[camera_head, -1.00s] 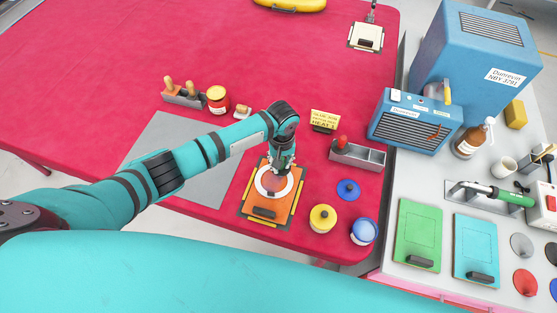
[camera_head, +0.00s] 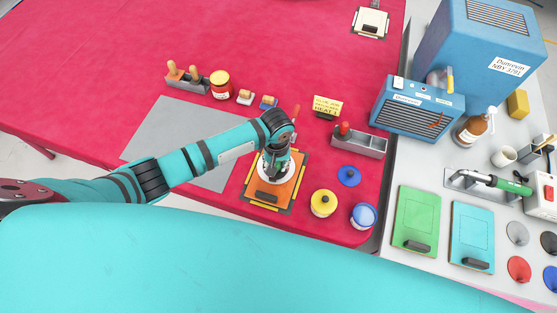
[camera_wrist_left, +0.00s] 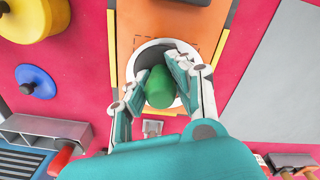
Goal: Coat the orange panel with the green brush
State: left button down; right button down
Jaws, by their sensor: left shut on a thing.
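The orange panel (camera_head: 287,194) lies on the red table in a yellow-and-black edged frame, with a black block near its front edge. My left gripper (camera_head: 275,170) points down over the ring. In the left wrist view, its fingers (camera_wrist_left: 160,86) are shut on the rounded green brush handle (camera_wrist_left: 160,88), inside the ring's outline over the orange panel (camera_wrist_left: 180,22). The bristles are hidden, so I cannot tell whether they touch the panel. My right gripper is out of view.
A yellow-lidded pot (camera_head: 322,205), a blue pot (camera_head: 363,214) and a blue lid (camera_head: 348,176) stand right of the panel. A grey tray (camera_head: 370,146) is behind them. A red jar (camera_head: 220,86) and brushes are at the back. The grey mat (camera_head: 165,140) is bare.

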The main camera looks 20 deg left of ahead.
pick_arm(q)
jog(key=shift+s+f, duration=0.15)
jog(key=shift+s, duration=0.95)
jog(key=shift+s+a, duration=0.1)
jog(key=shift+s, duration=0.5)
jog(key=shift+d+r, duration=0.2)
jog(key=shift+d, duration=0.4)
jog(key=shift+w+d, duration=0.15)
jog(key=shift+w, duration=1.6)
jog(key=shift+w+d+f+b, duration=0.1)
jog(key=shift+w+b, duration=0.45)
jog(key=shift+w, duration=1.05)
jog(key=shift+w+d+b, duration=0.1)
jog(key=shift+w+b, duration=0.4)
jog(key=shift+w, duration=1.1)
